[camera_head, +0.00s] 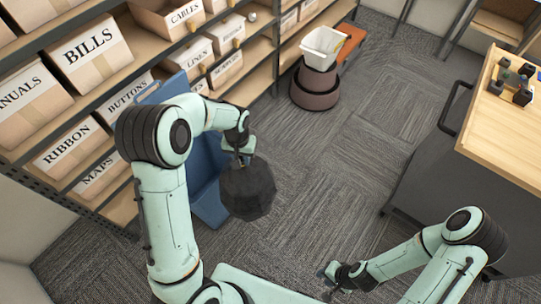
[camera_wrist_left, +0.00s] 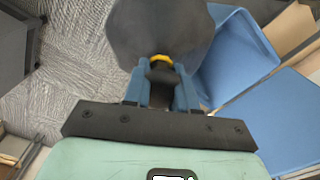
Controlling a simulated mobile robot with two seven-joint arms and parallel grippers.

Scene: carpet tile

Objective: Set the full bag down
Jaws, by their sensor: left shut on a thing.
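The full bag (camera_head: 247,188) is dark grey and rounded, and hangs from my left gripper (camera_head: 240,158) in the head view. In the left wrist view the bag (camera_wrist_left: 160,28) fills the top middle, with a yellow tie (camera_wrist_left: 160,59) at its neck. My left gripper (camera_wrist_left: 161,85) is shut on that neck, its blue fingers on both sides. The bag hides the floor below it, and its height above the carpet is hard to judge. My right gripper (camera_head: 334,274) is low at the bottom of the head view, away from the bag; its jaws are too small to read.
A blue panelled object (camera_head: 209,172) stands close behind the bag, before shelves of labelled boxes (camera_head: 88,52). A brown stepped stool (camera_head: 316,88) bears a white bin (camera_head: 323,46). A wood-topped desk (camera_head: 500,125) is at the right. The carpet (camera_head: 330,180) between is clear.

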